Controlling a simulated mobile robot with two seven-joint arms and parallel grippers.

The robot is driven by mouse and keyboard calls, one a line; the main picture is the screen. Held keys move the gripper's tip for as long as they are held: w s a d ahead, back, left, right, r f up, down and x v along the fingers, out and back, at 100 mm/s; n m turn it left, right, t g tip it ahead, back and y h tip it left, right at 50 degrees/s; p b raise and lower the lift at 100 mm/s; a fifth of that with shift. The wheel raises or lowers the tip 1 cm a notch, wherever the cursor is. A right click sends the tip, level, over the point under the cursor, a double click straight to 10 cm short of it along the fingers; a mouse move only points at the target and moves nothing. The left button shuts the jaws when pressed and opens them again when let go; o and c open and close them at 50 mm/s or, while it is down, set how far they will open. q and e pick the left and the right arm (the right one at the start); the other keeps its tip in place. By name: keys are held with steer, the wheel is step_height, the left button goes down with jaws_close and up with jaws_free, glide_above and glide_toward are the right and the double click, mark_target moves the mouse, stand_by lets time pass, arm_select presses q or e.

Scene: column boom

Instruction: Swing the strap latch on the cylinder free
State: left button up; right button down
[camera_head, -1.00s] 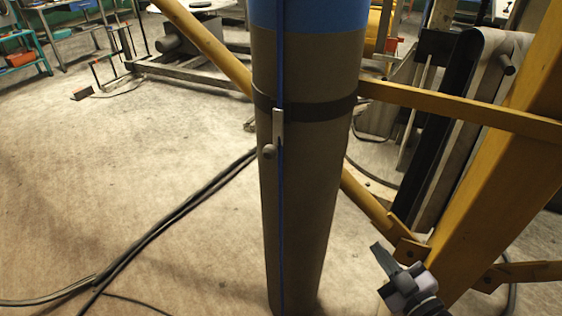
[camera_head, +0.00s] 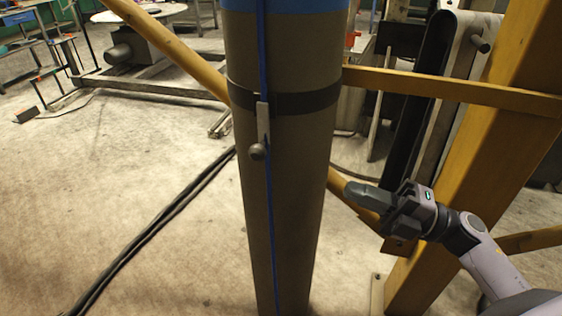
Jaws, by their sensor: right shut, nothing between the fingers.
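The cylinder (camera_head: 295,190) stands upright in the middle, grey-brown with a blue top. A dark strap (camera_head: 305,103) runs around its upper part. The strap latch (camera_head: 263,120) is a small pale metal lever on the front left of the strap, hanging down. A round knob (camera_head: 257,152) sits at its lower end. A thin blue line runs down the cylinder past the latch. My right gripper (camera_head: 352,190) is to the right of the cylinder, lower than the latch, shut and empty, fingers pointing left. It is apart from the latch. My left gripper is not in view.
A yellow frame stands close behind and right of the cylinder, with a thick post (camera_head: 490,130) and a horizontal bar (camera_head: 450,85). Black cables (camera_head: 165,225) lie on the floor at left. The floor left of the cylinder is mostly clear.

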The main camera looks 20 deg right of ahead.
steer(key=p, duration=0.3)
glide_toward(259, 133)
steer(key=a, duration=0.5)
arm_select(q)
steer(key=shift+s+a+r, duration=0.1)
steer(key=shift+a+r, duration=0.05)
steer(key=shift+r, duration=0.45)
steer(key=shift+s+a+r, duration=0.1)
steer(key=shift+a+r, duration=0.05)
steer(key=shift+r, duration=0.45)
arm_select(e)
steer(key=shift+a+f, duration=0.2)
steer(key=shift+f, duration=0.05)
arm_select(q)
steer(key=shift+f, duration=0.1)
